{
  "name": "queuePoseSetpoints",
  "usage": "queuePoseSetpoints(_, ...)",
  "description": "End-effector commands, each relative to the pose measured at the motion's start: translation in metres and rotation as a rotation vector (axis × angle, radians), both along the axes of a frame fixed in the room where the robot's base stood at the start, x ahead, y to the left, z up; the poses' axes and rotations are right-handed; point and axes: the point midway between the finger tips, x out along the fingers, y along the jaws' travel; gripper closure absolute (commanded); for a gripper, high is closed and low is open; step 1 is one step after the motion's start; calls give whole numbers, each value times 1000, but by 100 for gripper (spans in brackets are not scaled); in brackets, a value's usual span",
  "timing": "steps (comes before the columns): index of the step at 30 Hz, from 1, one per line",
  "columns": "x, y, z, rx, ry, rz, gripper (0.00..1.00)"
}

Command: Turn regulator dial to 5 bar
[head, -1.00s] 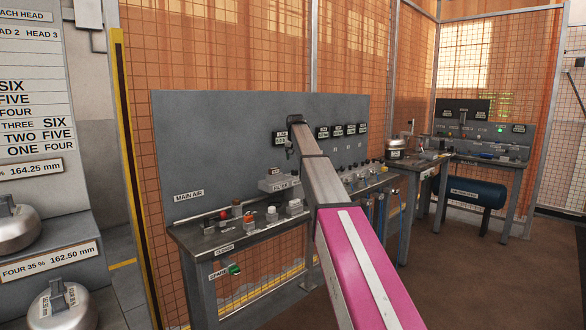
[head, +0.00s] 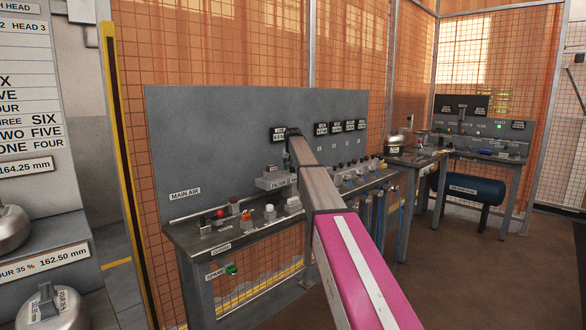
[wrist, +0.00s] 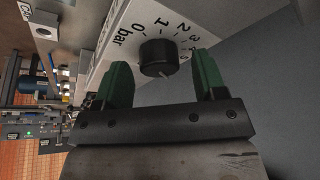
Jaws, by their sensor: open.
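The regulator dial's black round knob (wrist: 158,57) shows in the wrist view. It sits on a light scale plate (wrist: 124,46) printed "0 bar", 1, 2, 3 and further, partly hidden numbers. A small pale mark shows at the knob's lower edge; I cannot tell exactly which value it indicates. My gripper (wrist: 162,70) is open, with one green finger to either side below the knob. The knob lies between and just beyond the fingertips, and no contact is clear. In the head view my own arm hides the dial and the gripper.
A grey bench (head: 215,238) with an upright back panel (head: 215,140) carries several small fittings, including a red knob (head: 221,214) and a block marked FILTER (head: 275,182). A green knob (head: 232,270) is below its front edge. A second bench (head: 490,155) with a blue tank (head: 470,188) stands at right.

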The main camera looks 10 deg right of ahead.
Motion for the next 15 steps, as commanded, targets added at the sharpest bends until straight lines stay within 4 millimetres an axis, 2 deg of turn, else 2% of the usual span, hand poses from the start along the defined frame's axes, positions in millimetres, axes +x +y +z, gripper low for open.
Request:
queuePoseSetpoints(10,2,0,-4,0,-1,0,36)
queuePoseSetpoints(11,2,0,-4,0,0,0,39)
queuePoseSetpoints(15,2,0,-4,0,0,0,84)
